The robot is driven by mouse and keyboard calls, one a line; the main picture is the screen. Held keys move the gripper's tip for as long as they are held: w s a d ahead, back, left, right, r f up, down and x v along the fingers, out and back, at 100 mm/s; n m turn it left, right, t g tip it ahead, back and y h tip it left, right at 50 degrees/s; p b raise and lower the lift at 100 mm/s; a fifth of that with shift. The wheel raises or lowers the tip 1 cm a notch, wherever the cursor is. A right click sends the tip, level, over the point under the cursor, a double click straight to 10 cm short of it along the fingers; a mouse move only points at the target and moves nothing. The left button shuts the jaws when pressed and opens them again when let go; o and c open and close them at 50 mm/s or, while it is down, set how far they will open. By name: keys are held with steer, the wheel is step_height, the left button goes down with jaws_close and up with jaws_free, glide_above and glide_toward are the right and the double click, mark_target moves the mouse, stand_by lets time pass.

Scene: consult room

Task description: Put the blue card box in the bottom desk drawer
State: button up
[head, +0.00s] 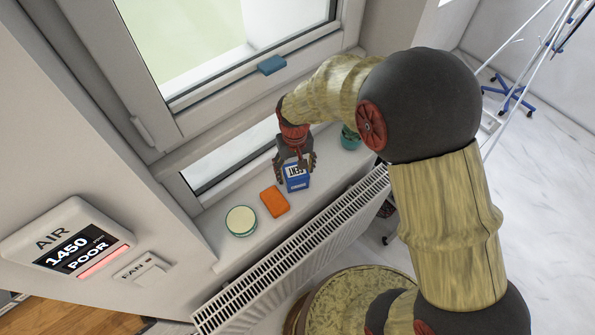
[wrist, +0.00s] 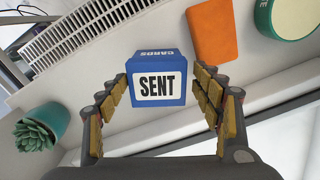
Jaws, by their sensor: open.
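The blue card box (head: 297,180) stands on the white window sill, in front of the window.
An orange notebook-like block (head: 274,201) and a round green-rimmed tin (head: 241,221) lie left of the box on the sill (head: 216,236). A potted succulent (head: 350,138) stands to the right. A radiator (head: 290,255) runs below the sill.

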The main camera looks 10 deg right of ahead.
steer(key=f, duration=0.6)
steer(key=shift+w+d+f, duration=0.1)
steer(key=shift+w, duration=0.3)
steer(key=shift+c, duration=1)
steer(key=c, duration=0.9)
steer(key=shift+c, duration=0.8)
